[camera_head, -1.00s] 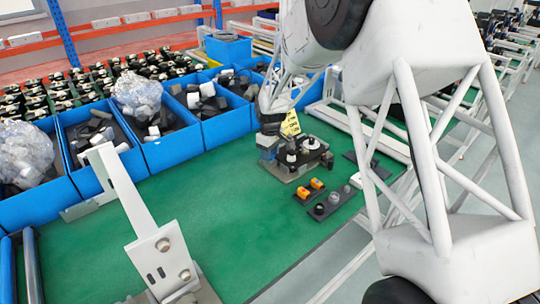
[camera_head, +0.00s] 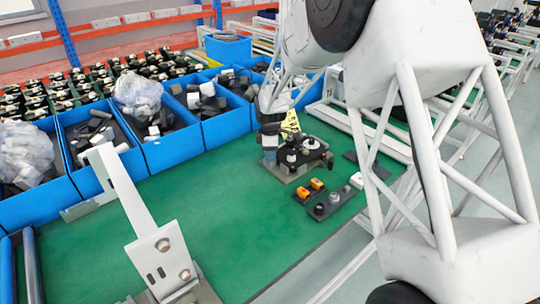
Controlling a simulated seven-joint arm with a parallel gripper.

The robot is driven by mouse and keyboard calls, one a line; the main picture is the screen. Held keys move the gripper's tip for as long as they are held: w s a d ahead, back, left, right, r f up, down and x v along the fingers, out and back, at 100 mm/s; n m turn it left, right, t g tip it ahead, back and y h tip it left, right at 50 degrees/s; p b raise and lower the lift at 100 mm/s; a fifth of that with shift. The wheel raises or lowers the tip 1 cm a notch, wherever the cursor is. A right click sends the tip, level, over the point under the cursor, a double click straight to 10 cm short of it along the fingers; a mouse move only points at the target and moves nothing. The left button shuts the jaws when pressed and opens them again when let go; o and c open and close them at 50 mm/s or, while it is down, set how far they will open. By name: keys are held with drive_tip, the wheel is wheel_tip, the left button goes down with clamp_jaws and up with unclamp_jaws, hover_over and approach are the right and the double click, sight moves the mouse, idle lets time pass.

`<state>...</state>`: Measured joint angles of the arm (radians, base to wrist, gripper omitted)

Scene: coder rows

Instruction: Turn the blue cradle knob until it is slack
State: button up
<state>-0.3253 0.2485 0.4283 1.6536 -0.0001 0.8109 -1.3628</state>
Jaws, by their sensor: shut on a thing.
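The cradle fixture (camera_head: 296,160) stands on a grey base plate on the green bench, with dark parts and pale round tops. The blue cradle knob (camera_head: 269,157) is at its left side, small and mostly covered. My gripper (camera_head: 269,147) comes down over it from above and is shut on it. The fingertips are small here and partly hidden, so their exact grip on the knob is hard to see.
A yellow tag (camera_head: 290,123) stands just behind the fixture. Dark plates with orange blocks (camera_head: 310,189) and round knobs (camera_head: 333,198) lie in front of it. Blue bins (camera_head: 172,150) line the back left. A metal bracket (camera_head: 130,200) stands front left. Green bench (camera_head: 230,220) between is clear.

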idle(0.4)
drive_tip(key=n, duration=1)
idle(0.4)
drive_tip(key=o, duration=0.9)
